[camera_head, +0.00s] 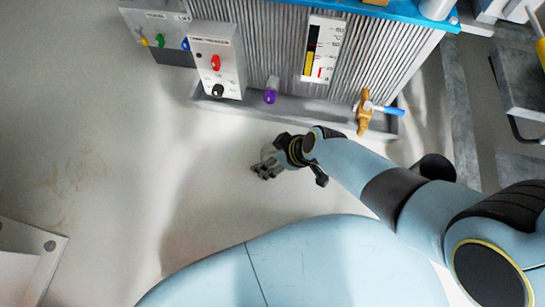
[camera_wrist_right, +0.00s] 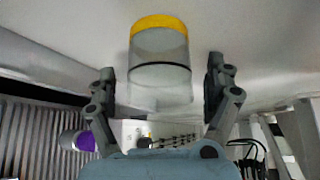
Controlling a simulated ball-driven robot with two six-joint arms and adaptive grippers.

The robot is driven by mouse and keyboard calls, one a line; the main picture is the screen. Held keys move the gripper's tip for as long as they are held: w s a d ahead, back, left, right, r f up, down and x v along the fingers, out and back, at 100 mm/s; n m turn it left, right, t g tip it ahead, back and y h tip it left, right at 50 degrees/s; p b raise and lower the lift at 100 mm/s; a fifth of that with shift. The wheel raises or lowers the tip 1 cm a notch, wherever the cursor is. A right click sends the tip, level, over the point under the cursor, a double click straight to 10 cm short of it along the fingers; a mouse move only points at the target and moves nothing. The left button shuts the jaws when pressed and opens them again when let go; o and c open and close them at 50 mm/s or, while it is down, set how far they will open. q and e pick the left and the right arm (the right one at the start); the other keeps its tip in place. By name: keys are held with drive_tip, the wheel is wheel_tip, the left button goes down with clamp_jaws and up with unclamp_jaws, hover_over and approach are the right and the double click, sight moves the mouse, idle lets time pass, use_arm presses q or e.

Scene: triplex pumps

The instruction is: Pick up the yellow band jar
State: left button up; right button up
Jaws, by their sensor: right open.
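The yellow band jar (camera_wrist_right: 159,70) is a clear cylinder with a yellow band at its top end in the picture and a thin dark ring around its middle. In the right wrist view it stands between the two fingers of my right gripper (camera_wrist_right: 161,76), with a visible gap on each side. In the head view my right gripper (camera_head: 266,171) is low over the pale floor, in front of the pump unit. A faint clear shape beside its fingers may be the jar, its band hidden there. My left gripper is out of view.
A purple-ended clear piece (camera_head: 271,92) stands on the ledge of the ribbed pump unit (camera_head: 270,40). A control box (camera_head: 217,62) with red and black knobs is left of it. A brass valve with a blue handle (camera_head: 384,108) is at right.

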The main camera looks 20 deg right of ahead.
drive_tip(key=shift+c, duration=0.3)
drive_tip(key=c, duration=1.2)
drive_tip(key=shift+r, duration=0.1)
